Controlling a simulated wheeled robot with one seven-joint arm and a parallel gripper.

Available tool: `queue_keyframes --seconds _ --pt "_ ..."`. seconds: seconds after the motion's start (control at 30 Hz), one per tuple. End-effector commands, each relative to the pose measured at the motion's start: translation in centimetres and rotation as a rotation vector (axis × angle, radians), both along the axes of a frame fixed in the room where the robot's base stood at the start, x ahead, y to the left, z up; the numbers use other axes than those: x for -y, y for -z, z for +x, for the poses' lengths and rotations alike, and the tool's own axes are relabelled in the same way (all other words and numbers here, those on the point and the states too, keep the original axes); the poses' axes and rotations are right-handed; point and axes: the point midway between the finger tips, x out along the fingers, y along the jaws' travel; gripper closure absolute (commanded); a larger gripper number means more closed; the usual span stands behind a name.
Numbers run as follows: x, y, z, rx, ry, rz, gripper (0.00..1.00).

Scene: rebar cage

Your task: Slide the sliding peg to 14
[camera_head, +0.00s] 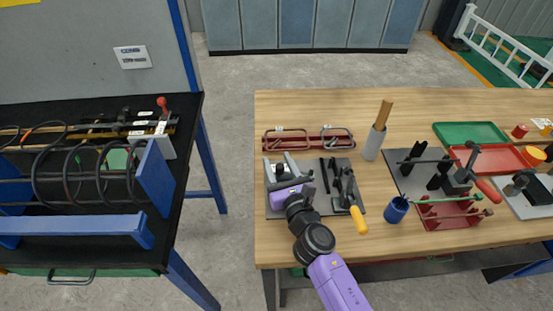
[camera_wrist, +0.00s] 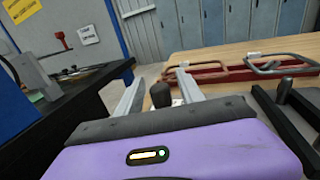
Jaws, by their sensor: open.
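A dark peg with a rounded top (camera_wrist: 160,95) stands between my fingers in the wrist view; I take it for the sliding peg. In the head view it is a small dark knob (camera_head: 280,170) at the left end of the grey fixture plate (camera_head: 317,212). My gripper (camera_head: 278,163) is open, with its two pale fingers on either side of the peg. It also shows in the wrist view (camera_wrist: 158,82). Gaps show between the peg and both fingers. The peg's lower part is hidden behind my gripper's body. I cannot read any scale or the number 14.
A red frame with metal loops (camera_head: 308,139) lies just behind the plate. A black bending fixture with a yellow handle (camera_head: 350,200) is on the plate's right side. A grey holder with wooden sticks (camera_head: 375,142) and a blue cup (camera_head: 397,210) stand further right. A rebar bench (camera_head: 90,190) stands left.

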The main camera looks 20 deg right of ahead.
Motion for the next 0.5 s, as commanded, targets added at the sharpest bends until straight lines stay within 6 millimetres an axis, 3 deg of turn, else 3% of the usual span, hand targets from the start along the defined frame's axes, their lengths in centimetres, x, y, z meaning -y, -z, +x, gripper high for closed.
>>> queue_keyframes --seconds 0.2,0.47,0.5 --pt "0.07 0.03 1.37 0.000 0.000 0.000 0.55" --pt "0.08 0.03 1.44 -0.001 0.000 0.000 0.55" --pt "0.07 0.02 1.44 0.000 0.000 0.000 0.59"
